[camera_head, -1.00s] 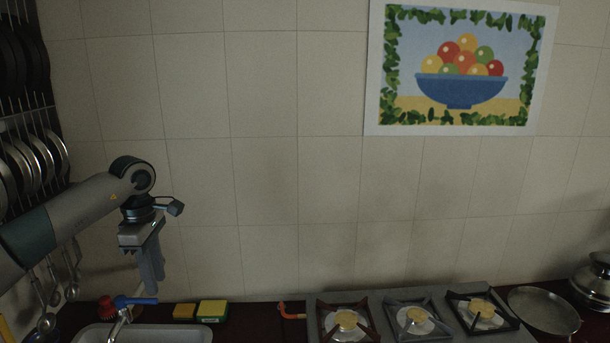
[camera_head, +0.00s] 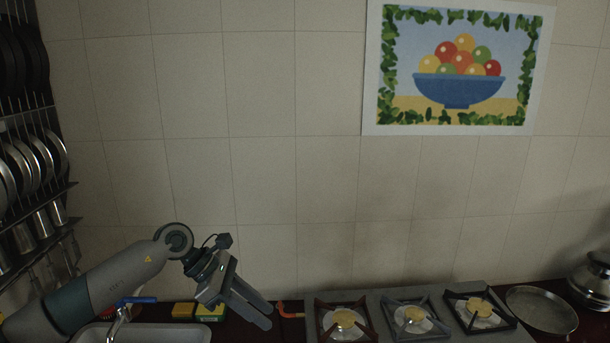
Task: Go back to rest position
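My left gripper (camera_head: 268,317) hangs at the lower left, its arm reaching in from the left edge. Its fingers point down and to the right, in front of the dark counter between the sink and the stove. I see nothing held between them. The two fingers appear close together, and I cannot tell whether they are fully shut. My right gripper is not in view.
A sink (camera_head: 180,332) with a blue-handled tap (camera_head: 136,301) lies below my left arm. A yellow-green sponge (camera_head: 210,312) is partly behind the gripper. The stove (camera_head: 375,305) and a round pan (camera_head: 541,308) stand to the right. A rack of pans (camera_head: 28,165) is at left.

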